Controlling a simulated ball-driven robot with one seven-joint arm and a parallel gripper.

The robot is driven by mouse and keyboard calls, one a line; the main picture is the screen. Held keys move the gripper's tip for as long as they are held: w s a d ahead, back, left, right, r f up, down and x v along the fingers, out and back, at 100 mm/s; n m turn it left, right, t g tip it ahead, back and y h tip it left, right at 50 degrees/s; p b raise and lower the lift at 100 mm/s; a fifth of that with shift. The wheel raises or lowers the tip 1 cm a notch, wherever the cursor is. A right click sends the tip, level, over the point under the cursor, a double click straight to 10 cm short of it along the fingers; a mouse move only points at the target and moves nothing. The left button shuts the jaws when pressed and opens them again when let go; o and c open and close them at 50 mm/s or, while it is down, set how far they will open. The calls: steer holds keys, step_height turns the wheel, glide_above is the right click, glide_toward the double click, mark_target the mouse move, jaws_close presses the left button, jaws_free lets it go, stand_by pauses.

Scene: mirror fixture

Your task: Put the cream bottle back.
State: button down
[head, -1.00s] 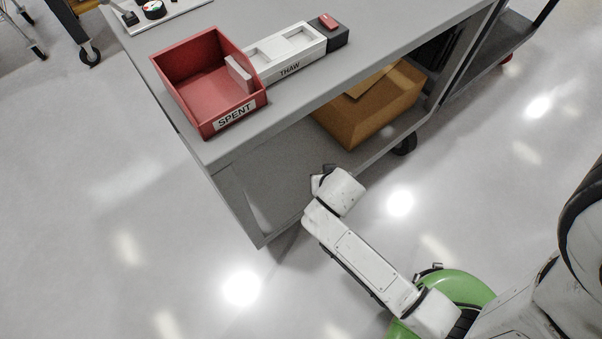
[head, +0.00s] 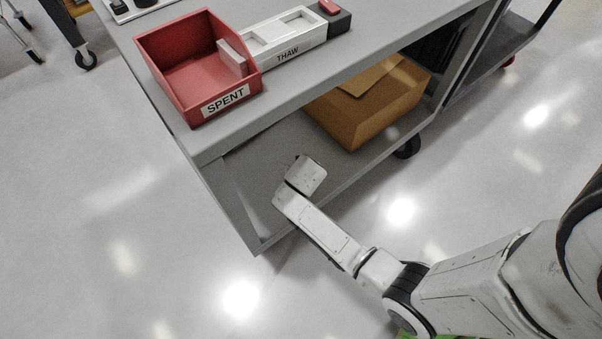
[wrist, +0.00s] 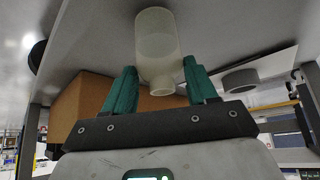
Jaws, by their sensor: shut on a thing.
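The cream bottle (wrist: 157,32) shows in the wrist view, pale and translucent, with its neck pointing down in the picture. My gripper (wrist: 159,66) has its teal fingers on either side of the bottle, shut on it. In the head view the end of my arm reaches in over the lower shelf (head: 238,165) of the grey cart. My fingers and the bottle are hidden there. Whether the bottle touches the shelf I cannot tell.
A cardboard box (head: 365,112) stands on the lower shelf, right of my arm. The cart's top (head: 203,148) overhangs it, carrying a red SPENT bin (head: 198,75) and a white THAW tray (head: 290,45). A grey ring-like object (wrist: 240,78) shows in the wrist view.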

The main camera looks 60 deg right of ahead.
steer(key=shift+f, duration=0.4)
steer(key=shift+f, duration=0.2)
steer(key=shift+c, duration=1.6)
jaws_free()
